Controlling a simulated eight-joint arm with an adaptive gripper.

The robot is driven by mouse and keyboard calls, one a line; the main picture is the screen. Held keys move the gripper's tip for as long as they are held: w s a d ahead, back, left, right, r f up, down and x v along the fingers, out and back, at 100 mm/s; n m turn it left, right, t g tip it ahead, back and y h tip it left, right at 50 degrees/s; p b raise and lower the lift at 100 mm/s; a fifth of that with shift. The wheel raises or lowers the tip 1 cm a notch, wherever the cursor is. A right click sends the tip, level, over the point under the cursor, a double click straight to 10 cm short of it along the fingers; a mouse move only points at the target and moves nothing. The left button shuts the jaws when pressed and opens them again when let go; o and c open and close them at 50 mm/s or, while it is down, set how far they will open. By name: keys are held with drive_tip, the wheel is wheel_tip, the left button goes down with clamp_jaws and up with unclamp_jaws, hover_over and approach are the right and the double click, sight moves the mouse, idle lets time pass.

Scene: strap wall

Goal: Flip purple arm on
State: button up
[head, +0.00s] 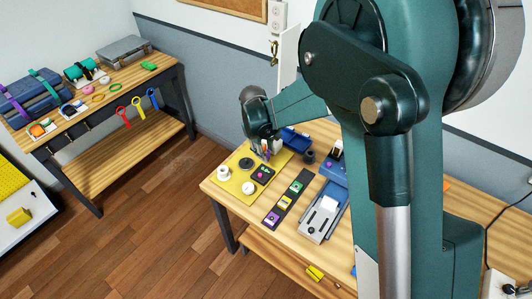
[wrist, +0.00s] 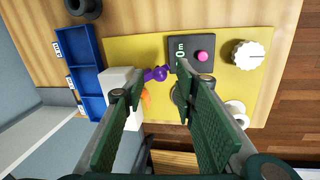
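The purple arm (wrist: 158,74) is a small rounded lever that sticks out from a white box (wrist: 117,80) on a yellow board (wrist: 150,48). In the head view my gripper (head: 264,148) is low over the back of the yellow board (head: 233,187), hiding most of the white box.
A black box with a pink button (wrist: 203,56) and a white dial (wrist: 248,55) are on the board, right of my fingers. A blue tray (wrist: 87,72) lies to the left. In the head view, a dark strip with colored switches (head: 290,198) is in front.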

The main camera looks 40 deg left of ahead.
drive_tip(key=shift+w+f, duration=0.15)
drive_tip(key=shift+f, duration=0.7)
drive_tip(key=c, duration=0.9)
drive_tip(key=shift+s+a+f+m+h+b, duration=0.1)
drive_tip(key=shift+a+m+h+b, duration=0.1)
drive_tip(key=shift+a+m+b, duration=0.45)
drive_tip(key=shift+s+a+m+h+b, duration=0.1)
drive_tip(key=shift+a+m+h+b, duration=0.1)
drive_tip(key=shift+m+b, duration=0.8)
drive_tip(key=shift+a+m+g+h+b, duration=0.15)
drive_tip(key=shift+a+m+b, duration=0.3)
drive_tip(key=shift+m, duration=0.6)
drive_tip(key=shift+a+m+g+h+b, duration=0.15)
drive_tip(key=shift+a+m+b, duration=0.25)
drive_tip(key=shift+m, duration=0.6)
